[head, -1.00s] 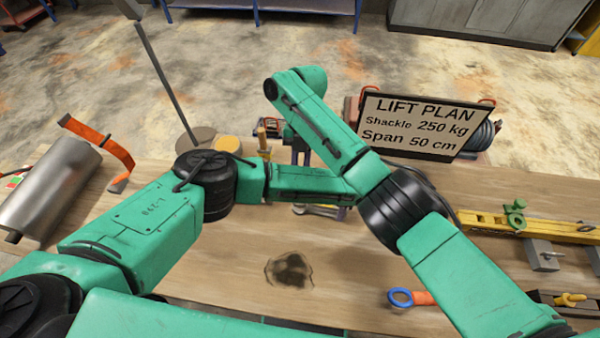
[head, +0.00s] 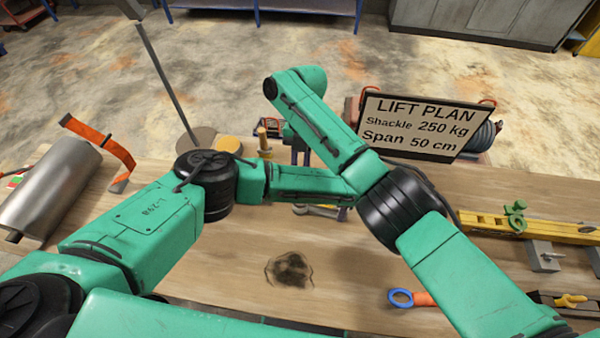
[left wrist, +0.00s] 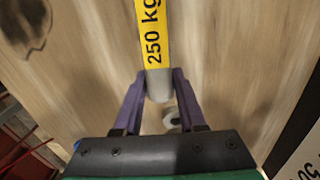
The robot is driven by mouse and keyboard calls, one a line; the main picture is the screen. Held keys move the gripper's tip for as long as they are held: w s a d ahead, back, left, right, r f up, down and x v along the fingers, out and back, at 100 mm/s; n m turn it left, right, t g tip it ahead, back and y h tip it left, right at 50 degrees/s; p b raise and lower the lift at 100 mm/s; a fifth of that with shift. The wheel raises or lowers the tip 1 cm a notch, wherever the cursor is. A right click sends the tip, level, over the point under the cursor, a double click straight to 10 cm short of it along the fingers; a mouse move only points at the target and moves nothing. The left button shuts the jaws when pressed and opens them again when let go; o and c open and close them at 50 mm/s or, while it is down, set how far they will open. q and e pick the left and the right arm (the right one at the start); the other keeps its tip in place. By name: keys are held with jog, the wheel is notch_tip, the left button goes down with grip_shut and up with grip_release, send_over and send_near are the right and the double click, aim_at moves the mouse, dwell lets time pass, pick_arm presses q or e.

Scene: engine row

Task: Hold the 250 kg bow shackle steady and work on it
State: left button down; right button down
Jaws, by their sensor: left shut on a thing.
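In the left wrist view, a yellow band reading "250 kg" runs up from a grey metal piece, the labelled shackle (left wrist: 158,85). The purple fingers of my left gripper (left wrist: 160,88) are shut on that grey end from both sides. A small grey ring (left wrist: 172,120) shows between the fingers. The shackle's full bow shape is not visible. In the head view my left gripper (head: 340,212) is mostly hidden under its forearm, low over the bench.
A lift plan sign (head: 420,125) stands at the back right. A grey cylinder (head: 50,190) with an orange strap lies at left. A yellow beam (head: 540,228) with green hardware is at right. A blue-ringed orange tool (head: 412,298) lies in front. The bench around the dark stain (head: 290,270) is clear.

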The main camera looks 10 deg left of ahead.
pick_arm(q)
jog(key=shift+a+f, duration=0.1)
jog(key=shift+f, duration=0.05)
dwell(0.6)
jog(key=shift+c, duration=2)
grip_release()
jog(key=shift+w, duration=0.15)
jog(key=r, duration=0.7)
jog(key=shift+w+d+r, duration=0.1)
jog(key=shift+d+r, duration=0.1)
jog(key=shift+r, duration=0.55)
jog(key=shift+d, duration=0.1)
notch_tip(320, 180, down, 8)
jog(key=shift+f, duration=0.1)
